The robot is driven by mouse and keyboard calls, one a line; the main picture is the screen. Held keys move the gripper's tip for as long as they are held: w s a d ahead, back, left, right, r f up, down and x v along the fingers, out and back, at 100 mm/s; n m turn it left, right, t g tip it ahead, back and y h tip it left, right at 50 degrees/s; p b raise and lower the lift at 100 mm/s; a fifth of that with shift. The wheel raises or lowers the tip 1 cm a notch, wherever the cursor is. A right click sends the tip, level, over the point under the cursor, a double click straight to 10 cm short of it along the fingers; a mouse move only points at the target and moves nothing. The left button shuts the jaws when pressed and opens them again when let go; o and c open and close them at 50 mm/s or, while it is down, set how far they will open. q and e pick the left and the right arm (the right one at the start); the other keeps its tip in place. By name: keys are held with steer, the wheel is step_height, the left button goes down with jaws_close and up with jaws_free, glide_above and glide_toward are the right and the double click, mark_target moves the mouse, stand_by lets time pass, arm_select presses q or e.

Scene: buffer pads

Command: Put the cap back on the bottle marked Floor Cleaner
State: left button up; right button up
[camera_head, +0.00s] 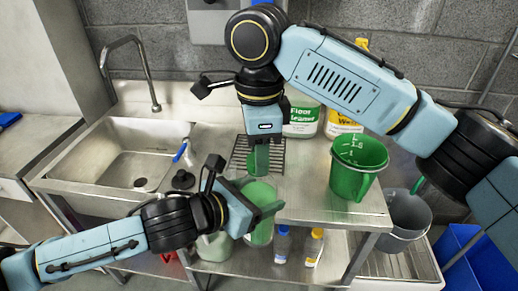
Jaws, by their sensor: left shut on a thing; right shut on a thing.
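A pale bottle marked Floor Cleaner (302,121), with a green label, stands at the back of the steel counter, partly hidden by my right arm. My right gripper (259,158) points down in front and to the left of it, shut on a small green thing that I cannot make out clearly. My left gripper (266,209) is lower, near the counter's front edge, shut on a light green container (260,235). The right gripper is above the left one, with a gap between them. I cannot tell which thing is the cap.
A dark green measuring jug (358,177) stands on the counter at right. A yellow-labelled bottle (340,124) is behind it. The sink (125,155) and tap (148,70) are at left. Small bottles (314,248) stand on the lower shelf. A grey bucket (407,222) is at right.

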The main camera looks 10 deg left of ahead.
steer(key=m, duration=0.3)
steer(key=o, duration=0.9)
steer(key=shift+o, duration=0.2)
steer(key=shift+r, duration=2.3)
steer(key=shift+c, duration=0.4)
